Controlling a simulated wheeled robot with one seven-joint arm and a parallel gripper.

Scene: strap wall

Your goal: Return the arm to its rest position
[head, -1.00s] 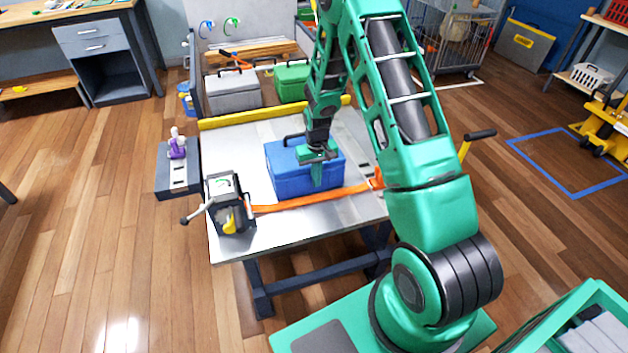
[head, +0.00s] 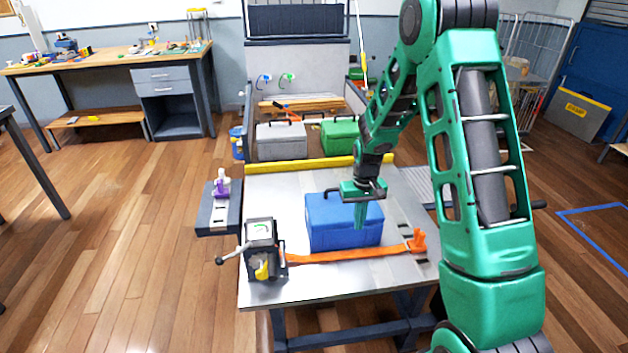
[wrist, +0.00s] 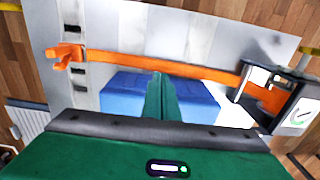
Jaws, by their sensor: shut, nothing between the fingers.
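My gripper (head: 361,214) is shut and empty. In the head view it hangs over the front of a blue box (head: 325,222) on the metal table (head: 300,188) and hides part of it. The shut fingers (wrist: 160,98) also show in the wrist view, with the blue box (wrist: 200,103) behind them. An orange strap (head: 345,253) runs along the front of the box, from a black winch (head: 262,250) with a crank on the left to an orange hook end (head: 417,241) on the right. I cannot tell whether the fingers touch the box.
A grey box (head: 281,141) and a green box (head: 339,136) stand behind a yellow bar (head: 300,166). A purple-and-white bottle (head: 221,186) stands on a side shelf (head: 208,217) left of the table.

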